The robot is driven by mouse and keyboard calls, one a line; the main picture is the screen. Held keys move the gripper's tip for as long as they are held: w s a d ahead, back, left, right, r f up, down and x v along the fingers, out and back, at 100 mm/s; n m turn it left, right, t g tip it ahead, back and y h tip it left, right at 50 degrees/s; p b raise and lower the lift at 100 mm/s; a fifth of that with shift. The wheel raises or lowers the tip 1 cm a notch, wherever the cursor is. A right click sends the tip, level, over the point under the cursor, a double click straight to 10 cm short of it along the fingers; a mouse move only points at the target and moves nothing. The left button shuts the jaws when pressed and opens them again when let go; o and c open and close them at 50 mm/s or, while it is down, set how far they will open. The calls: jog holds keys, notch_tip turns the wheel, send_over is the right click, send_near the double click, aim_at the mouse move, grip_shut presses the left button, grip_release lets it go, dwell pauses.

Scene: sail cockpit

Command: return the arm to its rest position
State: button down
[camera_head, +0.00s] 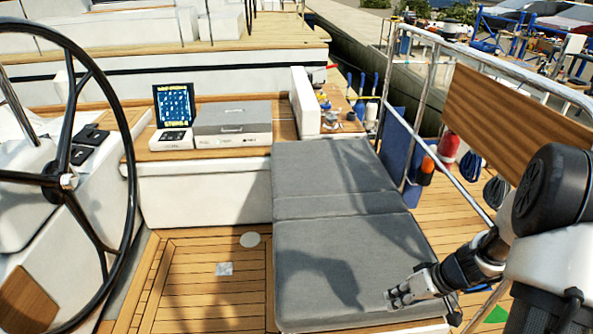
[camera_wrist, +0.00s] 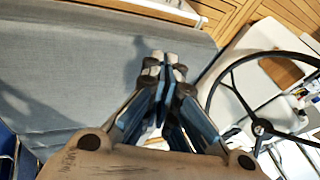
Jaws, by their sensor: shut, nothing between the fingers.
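My gripper (camera_head: 391,299) is at the lower right in the head view, over the near right part of the grey cushion. It reaches in from my arm at the right edge. In the wrist view my gripper (camera_wrist: 165,62) has its fingertips together with nothing between them. The grey cushion (camera_head: 330,190) lies behind and below the fingers and also fills the left of the wrist view (camera_wrist: 70,80). I cannot tell the exact gap between fingertips and cushion.
A black steering wheel (camera_head: 67,182) stands at left. A grey box (camera_head: 232,122) and a tablet (camera_head: 173,105) rest on the bench behind. A metal railing (camera_head: 420,100) and red fender (camera_head: 448,150) are at right. Teak floor (camera_head: 200,290) is open left of the cushion.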

jog(key=s+a+r+h, duration=0.1)
jog(key=s+a+r, duration=0.3)
jog(key=r, duration=0.5)
jog(key=s+a+r+h, duration=0.1)
jog(key=s+a+r, duration=0.1)
jog(key=a+r, duration=0.5)
jog(key=s+r+m+t+h, duration=0.2)
jog(key=s+r+h, duration=0.1)
jog(key=s+r, duration=0.7)
jog(key=s, duration=0.3)
jog(key=shift+s, duration=0.4)
jog(key=shift+a+r, duration=0.1)
